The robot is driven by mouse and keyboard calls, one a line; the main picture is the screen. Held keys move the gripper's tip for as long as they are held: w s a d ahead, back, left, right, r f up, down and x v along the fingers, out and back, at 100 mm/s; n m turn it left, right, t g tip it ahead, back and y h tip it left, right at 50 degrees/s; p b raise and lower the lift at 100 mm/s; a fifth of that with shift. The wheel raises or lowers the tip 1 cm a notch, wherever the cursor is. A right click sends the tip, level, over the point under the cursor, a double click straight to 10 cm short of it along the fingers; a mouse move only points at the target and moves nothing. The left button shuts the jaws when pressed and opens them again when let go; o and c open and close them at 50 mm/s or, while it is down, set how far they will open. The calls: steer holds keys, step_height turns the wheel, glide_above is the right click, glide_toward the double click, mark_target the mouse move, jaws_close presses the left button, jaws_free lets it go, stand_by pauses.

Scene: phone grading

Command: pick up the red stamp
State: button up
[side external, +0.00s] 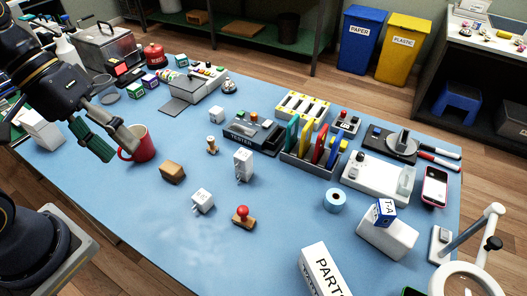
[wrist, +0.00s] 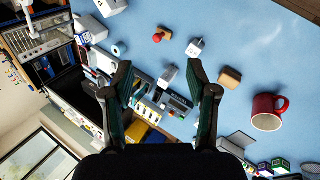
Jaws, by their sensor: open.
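The red stamp (side external: 243,215) has a round red knob on a light wooden base. It stands upright on the blue table, towards the front middle in the side view. In the wrist view the red stamp (wrist: 161,35) shows above the gap between the fingers. My gripper (side external: 118,150) is open and empty at the left of the table, above the surface and well away from the stamp, with a finger overlapping the red mug in the side view. Its two fingers (wrist: 160,78) are spread wide in the wrist view.
A white box (side external: 322,271) and blue tape roll (side external: 335,200) lie right. Table around the stamp is clear.

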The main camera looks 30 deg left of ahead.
steer(key=w+d+f+n+h, duration=0.3)
steer(key=w+f+n+h, duration=0.45)
steer(key=n, duration=0.45)
steer(key=n+t, duration=0.4)
steer(key=n, duration=0.7)
glide_toward(242, 213)
steer(key=w+d+f, duration=0.2)
steer(key=d, duration=0.1)
steer(key=shift+w+d+f, duration=0.2)
steer(key=shift+w+f, duration=0.15)
steer(key=shift+w, duration=0.05)
steer(key=shift+s+x, duration=0.2)
steer(key=shift+x, duration=2.55)
steer(key=shift+f, duration=0.1)
steer(key=shift+c, duration=0.4)
jaws_close()
